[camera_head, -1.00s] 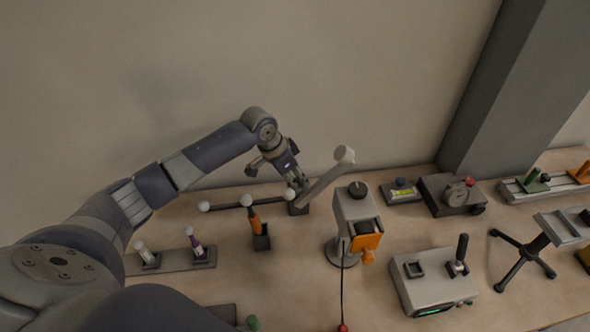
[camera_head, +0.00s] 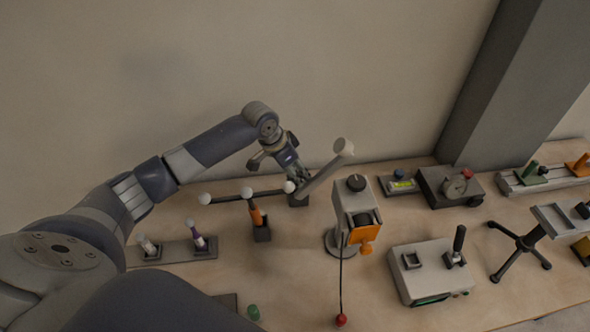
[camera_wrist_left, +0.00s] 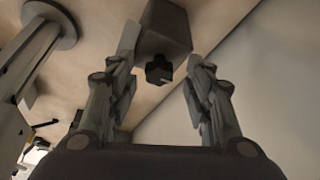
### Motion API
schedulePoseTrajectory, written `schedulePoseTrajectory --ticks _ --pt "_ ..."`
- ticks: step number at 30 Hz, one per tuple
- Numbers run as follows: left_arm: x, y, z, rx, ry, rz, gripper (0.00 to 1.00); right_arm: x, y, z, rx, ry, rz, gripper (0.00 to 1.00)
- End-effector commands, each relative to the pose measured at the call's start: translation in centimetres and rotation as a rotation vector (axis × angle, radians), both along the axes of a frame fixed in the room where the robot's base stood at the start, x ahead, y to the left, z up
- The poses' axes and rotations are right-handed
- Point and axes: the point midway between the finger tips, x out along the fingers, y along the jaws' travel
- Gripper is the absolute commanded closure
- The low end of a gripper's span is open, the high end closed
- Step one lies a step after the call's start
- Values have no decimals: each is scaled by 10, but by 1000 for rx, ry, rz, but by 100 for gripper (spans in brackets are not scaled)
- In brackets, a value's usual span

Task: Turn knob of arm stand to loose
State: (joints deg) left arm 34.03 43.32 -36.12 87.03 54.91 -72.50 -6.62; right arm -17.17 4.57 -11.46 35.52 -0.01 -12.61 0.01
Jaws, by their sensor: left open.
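The arm stand shows in the head view as a small dark block (camera_head: 298,200) near the wall, with a grey arm (camera_head: 325,172) slanting up right to a round pale end. My left gripper (camera_head: 300,182) points down at the block from above and partly hides it. In the left wrist view, a small black knob (camera_wrist_left: 158,70) sticks out from a grey block (camera_wrist_left: 165,28). My open left fingers (camera_wrist_left: 160,82) stand on either side of the knob, with a gap visible on both sides. The knob is hidden in the head view. My right gripper is not in view.
A rod with white balls (camera_head: 225,198) and an orange-handled tool in a holder (camera_head: 262,233) lie left of the stand. A grey device with an orange part (camera_head: 350,205) stands close on its right. More instruments fill the table's right side.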

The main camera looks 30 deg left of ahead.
Motion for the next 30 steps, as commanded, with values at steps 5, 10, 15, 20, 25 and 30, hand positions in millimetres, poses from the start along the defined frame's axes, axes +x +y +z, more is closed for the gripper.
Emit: schedulePoseTrajectory --ticks 5,10,15,20,25,30 --pt "-1 0 3 -1 -1 -1 52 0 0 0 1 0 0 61" --pt "-8 5 22 2 -2 -2 52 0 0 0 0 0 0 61" --pt "-17 10 47 2 -1 -1 52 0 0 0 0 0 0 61" --pt "-23 14 65 1 -2 -1 52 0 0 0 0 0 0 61" --pt "-26 16 73 0 0 0 52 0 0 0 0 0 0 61" --pt "-26 16 74 -1 0 0 52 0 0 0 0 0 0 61"
